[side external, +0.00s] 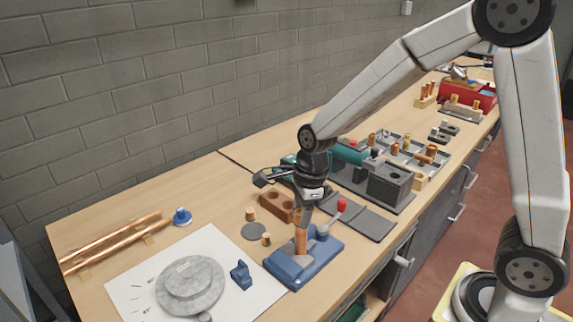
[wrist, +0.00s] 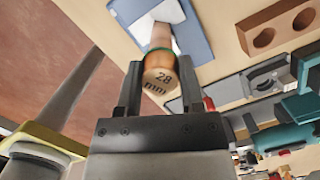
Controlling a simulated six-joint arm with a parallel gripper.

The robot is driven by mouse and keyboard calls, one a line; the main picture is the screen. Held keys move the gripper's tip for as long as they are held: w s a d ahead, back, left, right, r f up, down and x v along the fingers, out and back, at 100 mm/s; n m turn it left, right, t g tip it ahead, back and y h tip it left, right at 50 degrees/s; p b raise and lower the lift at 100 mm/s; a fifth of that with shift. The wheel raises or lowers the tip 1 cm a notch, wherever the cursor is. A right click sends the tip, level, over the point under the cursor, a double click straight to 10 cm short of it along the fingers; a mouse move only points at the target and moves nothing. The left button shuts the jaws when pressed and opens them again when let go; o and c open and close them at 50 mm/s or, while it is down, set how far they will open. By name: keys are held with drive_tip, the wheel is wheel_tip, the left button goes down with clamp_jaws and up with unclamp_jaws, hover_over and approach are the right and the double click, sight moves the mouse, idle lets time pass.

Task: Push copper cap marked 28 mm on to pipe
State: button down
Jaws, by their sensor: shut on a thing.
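The copper cap (wrist: 160,74), with "28 mm" on its end face, sits between the two fingers of my gripper (wrist: 160,68) in the wrist view. My gripper is shut on it. The copper pipe (side external: 301,244) stands upright in the blue clamp base (side external: 283,272) in the side view, with my gripper (side external: 302,212) right above its top. In the wrist view the pipe (wrist: 161,37) shows behind the cap, roughly in line with it. I cannot tell how far the cap covers the pipe end, as the fingers and cap hide it.
A red-tipped lever (side external: 341,206) rises from the clamp close to my gripper. A brown block with holes (side external: 277,205) and small copper fittings (side external: 251,214) stand behind. A round grey plate (side external: 190,287) lies on white paper at left. Trays and tools crowd the right.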

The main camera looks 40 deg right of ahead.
drive_tip(key=shift+f, duration=1.1)
idle(0.6)
drive_tip(key=shift+c, duration=0.7)
unclamp_jaws()
drive_tip(key=shift+r, duration=0.15)
drive_tip(key=shift+s+d+r, duration=0.1)
drive_tip(key=shift+d+r, duration=0.05)
drive_tip(key=shift+r, duration=1.1)
drive_tip(key=shift+s+d+r, duration=0.1)
drive_tip(key=shift+d+r, duration=0.1)
drive_tip(key=shift+r, duration=1.05)
drive_tip(key=shift+s+d+r, duration=0.1)
drive_tip(key=shift+d+r, duration=0.05)
drive_tip(key=shift+r, duration=1.1)
drive_tip(key=s+d+f+n+t, duration=0.1)
drive_tip(key=s+d+f+n, duration=0.1)
drive_tip(key=n, duration=0.9)
drive_tip(key=s+d+f+n+h, duration=0.1)
drive_tip(key=s+d+f+n, duration=0.1)
drive_tip(key=s+f+n, duration=0.2)
drive_tip(key=s+n, duration=0.3)
drive_tip(key=n, duration=0.5)
drive_tip(key=shift+s+t+h, duration=0.2)
drive_tip(key=shift+t+h, duration=0.1)
drive_tip(key=shift+t, duration=0.1)
